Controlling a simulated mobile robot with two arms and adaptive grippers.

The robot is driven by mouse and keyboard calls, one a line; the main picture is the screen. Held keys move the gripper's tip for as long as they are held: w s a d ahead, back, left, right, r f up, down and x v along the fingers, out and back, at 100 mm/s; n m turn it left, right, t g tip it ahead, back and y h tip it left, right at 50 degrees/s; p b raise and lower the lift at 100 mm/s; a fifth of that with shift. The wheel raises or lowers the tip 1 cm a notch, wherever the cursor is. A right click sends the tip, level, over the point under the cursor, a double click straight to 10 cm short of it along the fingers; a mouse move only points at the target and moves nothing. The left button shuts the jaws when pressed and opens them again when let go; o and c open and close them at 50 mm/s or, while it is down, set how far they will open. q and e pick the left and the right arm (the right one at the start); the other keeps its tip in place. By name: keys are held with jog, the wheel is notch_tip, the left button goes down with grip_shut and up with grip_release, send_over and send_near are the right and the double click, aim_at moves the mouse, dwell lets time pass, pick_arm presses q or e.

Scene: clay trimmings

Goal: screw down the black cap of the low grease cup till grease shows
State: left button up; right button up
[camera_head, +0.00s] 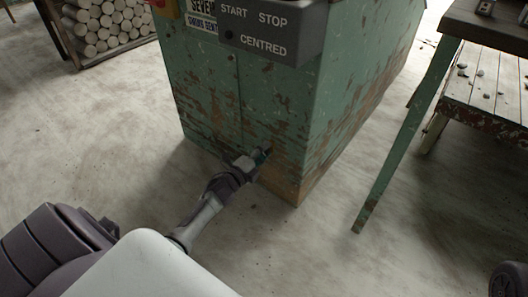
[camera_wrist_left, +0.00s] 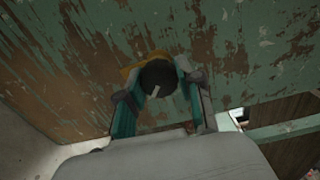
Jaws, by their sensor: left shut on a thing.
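The grease cup's black cap (camera_wrist_left: 158,78) shows in the left wrist view as a dark disc with a pale mark on its face. A bit of yellow-orange (camera_wrist_left: 128,72) shows behind its left edge; I cannot tell whether this is grease or part of the cup. My left gripper (camera_wrist_left: 156,92) has its teal-lined fingers on both sides of the cap and is shut on it. In the head view the left gripper (camera_head: 260,157) is low against the green machine's front (camera_head: 215,110), and the cap is hidden there. My right gripper is not in view.
The green machine has peeling paint and a grey START, STOP, CENTRED panel (camera_head: 265,30) above. A bench leg (camera_head: 405,145) slants down at the right. A crate of pale rolls (camera_head: 105,25) stands at the back left. The floor around my left arm is clear.

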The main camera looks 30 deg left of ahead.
pick_arm(q)
jog(key=o, duration=1.2)
jog(key=shift+c, duration=0.2)
jog(key=s, duration=1.2)
jog(key=shift+a, duration=0.45)
